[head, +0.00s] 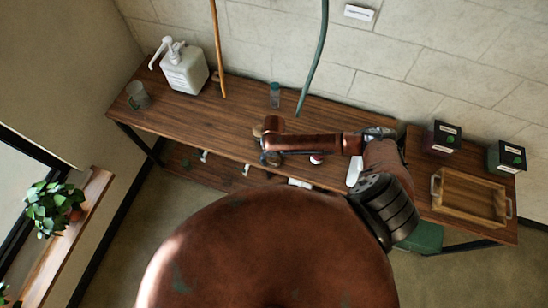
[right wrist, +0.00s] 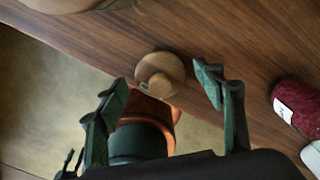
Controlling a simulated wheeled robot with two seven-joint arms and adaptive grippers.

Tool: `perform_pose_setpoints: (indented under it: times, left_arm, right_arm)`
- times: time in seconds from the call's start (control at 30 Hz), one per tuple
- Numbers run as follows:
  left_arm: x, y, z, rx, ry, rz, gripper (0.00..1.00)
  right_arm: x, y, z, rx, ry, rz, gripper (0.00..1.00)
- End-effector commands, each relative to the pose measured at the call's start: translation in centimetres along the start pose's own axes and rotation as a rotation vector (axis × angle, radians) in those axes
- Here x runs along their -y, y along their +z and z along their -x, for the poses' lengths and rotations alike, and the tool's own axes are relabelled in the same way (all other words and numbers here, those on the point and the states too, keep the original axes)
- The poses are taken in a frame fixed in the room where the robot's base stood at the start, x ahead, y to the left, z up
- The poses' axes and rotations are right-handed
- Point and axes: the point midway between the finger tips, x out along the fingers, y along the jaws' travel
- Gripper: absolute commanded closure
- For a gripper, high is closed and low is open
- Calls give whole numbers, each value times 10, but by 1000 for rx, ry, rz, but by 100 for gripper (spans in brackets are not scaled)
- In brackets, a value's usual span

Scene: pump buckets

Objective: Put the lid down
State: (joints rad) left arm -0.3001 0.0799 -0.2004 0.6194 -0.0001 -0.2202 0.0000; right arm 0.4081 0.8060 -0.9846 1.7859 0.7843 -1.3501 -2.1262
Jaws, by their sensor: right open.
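A round wooden lid with a knob (right wrist: 160,74) is at the edge of the wooden table in the right wrist view, knob side toward the camera. My right gripper (right wrist: 158,88) is open, with one green finger on each side of the lid's near part. I see gaps between the fingers and the lid and cannot tell any contact. In the head view my right gripper (head: 271,157) is over the table's front edge, partly hidden by its own arm. A second round wooden thing (right wrist: 62,3) is cut off at the top left of the wrist view. My left gripper is not in view.
On the table (head: 180,110) are a white pump bottle (head: 185,72), a glass mug (head: 138,95) and a small bottle (head: 275,95). A wooden tray (head: 468,224) and two dark boxes are at the right.

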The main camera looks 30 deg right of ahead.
Motion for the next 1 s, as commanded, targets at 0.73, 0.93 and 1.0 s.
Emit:
perform_pose_setpoints:
  times: [0.73,0.93,1.0]
  left_arm:
    - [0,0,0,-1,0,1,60]
    - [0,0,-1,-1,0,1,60]
    - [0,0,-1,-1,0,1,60]
  right_arm:
    - [0,1,99,2,-1,1,38]
    - [0,0,119,0,0,0,38]
    - [0,0,122,0,0,-1,38]
